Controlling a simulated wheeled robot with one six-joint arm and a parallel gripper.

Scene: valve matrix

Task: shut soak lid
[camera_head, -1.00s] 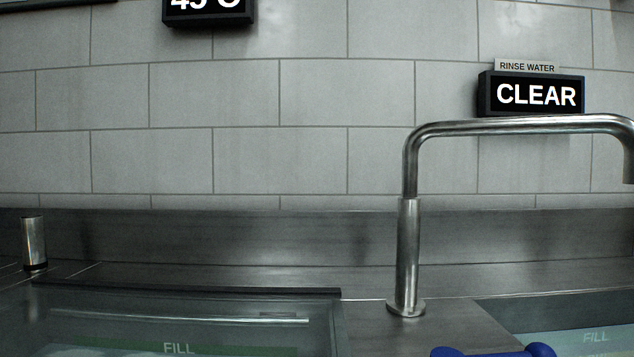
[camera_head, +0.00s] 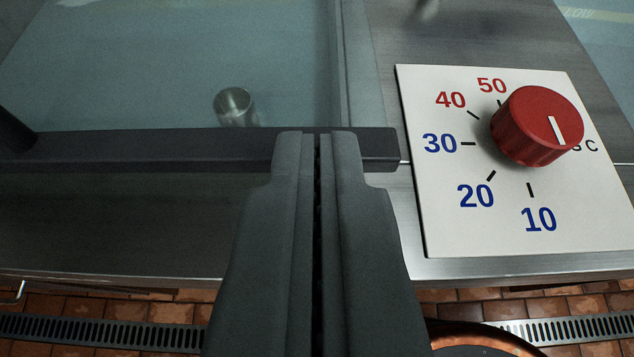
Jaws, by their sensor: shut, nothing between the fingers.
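The soak lid is a tinted clear panel (camera_head: 180,60) with a dark bar (camera_head: 120,150) along its near edge. It appears to lie flat over the basin, close to the counter front; I cannot tell whether it is fully seated. My gripper (camera_head: 318,140) is shut and empty, pointing away from the camera. Its fingertips overlap the dark bar near the bar's right end; whether they touch it is unclear. The fingers hide part of the bar and the front ledge.
Right of the lid is a white dial plate (camera_head: 450,220) with a red knob (camera_head: 537,126), close to my gripper. A short metal cylinder (camera_head: 235,106) shows in the lid area. A tiled floor with a drain grating (camera_head: 100,330) lies below the steel counter edge.

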